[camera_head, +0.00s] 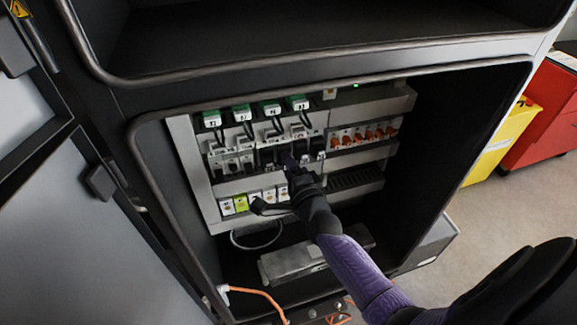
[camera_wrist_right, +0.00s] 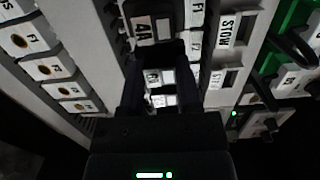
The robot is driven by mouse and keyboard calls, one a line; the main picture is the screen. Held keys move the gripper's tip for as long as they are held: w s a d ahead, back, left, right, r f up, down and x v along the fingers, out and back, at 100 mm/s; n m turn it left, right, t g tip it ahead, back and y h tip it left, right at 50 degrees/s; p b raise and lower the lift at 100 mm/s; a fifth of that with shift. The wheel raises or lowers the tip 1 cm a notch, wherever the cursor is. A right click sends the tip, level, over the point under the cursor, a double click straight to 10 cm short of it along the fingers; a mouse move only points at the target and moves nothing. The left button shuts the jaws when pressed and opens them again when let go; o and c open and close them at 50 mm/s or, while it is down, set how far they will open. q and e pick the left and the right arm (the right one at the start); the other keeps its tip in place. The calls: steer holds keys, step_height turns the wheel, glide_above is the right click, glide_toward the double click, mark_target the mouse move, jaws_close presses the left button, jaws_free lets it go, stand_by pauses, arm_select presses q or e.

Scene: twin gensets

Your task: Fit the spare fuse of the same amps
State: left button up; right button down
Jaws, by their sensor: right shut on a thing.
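My right gripper (camera_head: 292,170) reaches from the lower right into the open cabinet, at the middle row of dark fuse holders (camera_head: 270,155). In the right wrist view the gripper (camera_wrist_right: 160,85) is shut on a dark block (camera_wrist_right: 160,50) at the row, its lower part hidden between the fingers. A tilted label that seems to read 4A (camera_wrist_right: 141,30) is just beyond the fingers. Whether the block is seated or free cannot be told. A row of small labelled pieces (camera_head: 255,198), one yellow-green, lies below. My left gripper is not in view.
Green-topped plugs (camera_head: 241,113) with black cables hang above the holders. Orange-red pieces (camera_head: 362,135) sit on the right. The cabinet rim (camera_head: 150,190) bounds the opening. A grey box (camera_head: 300,262) lies on the cabinet floor.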

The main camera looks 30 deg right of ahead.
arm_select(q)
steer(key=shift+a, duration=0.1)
arm_select(e)
steer(key=shift+w, duration=0.1)
stand_by(0.3)
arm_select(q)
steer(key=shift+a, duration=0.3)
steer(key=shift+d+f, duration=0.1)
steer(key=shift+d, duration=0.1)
arm_select(e)
steer(key=shift+w, duration=0.15)
steer(key=shift+c, duration=1.1)
jaws_free()
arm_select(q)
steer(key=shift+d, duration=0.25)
